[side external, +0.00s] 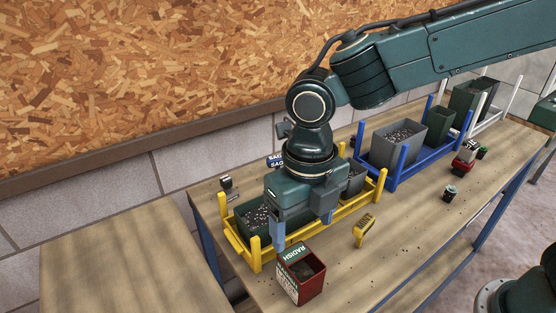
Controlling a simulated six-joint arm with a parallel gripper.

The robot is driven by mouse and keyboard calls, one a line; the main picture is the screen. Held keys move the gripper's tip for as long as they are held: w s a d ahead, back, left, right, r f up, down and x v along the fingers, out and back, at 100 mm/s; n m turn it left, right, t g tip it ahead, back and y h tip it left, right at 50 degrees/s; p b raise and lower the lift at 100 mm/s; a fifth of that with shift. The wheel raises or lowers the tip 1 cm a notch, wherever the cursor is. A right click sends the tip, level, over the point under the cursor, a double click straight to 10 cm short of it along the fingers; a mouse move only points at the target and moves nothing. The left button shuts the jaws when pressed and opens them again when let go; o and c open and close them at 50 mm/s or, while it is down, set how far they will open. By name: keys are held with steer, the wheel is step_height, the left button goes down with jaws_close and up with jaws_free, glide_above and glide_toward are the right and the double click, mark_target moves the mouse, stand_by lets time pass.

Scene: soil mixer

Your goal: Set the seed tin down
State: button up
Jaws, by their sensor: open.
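My gripper (304,232) is open and points down just behind and above the tin. One blue finger ends close to the tin's rear left corner. The other finger shows farther right. I see no object between the fingers. From this one view I cannot tell whether a finger touches the tin.
The yellow rack (254,256), holding soil-filled planters, is close behind my gripper. A small yellow tool (363,231) lies right of the tin. Beyond are a blue rack (388,184), a small dark pot (450,193) and another red tin (462,167). The table's front right is mostly clear.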

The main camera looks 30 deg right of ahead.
steer(key=shift+r, duration=0.25)
steer(key=shift+d, duration=0.1)
stand_by(0.4)
steer(key=s+d+r+m+t+y, duration=0.1)
steer(key=s+d+r+m, duration=0.1)
steer(key=d+r+m, duration=0.4)
steer(key=s+d+r+m+t, duration=0.1)
steer(key=d+r+m, duration=0.1)
steer(key=d+m, duration=0.8)
steer(key=s+d+m+t, duration=0.1)
steer(key=s+d+m, duration=0.3)
steer(key=m, duration=0.6)
steer(key=s+d+m+t+h, duration=0.1)
steer(key=s+d+m, duration=0.4)
steer(key=m, duration=0.5)
steer(key=shift+s+d+t, duration=0.15)
steer(key=shift+s+t, duration=0.45)
steer(key=shift+t, duration=0.2)
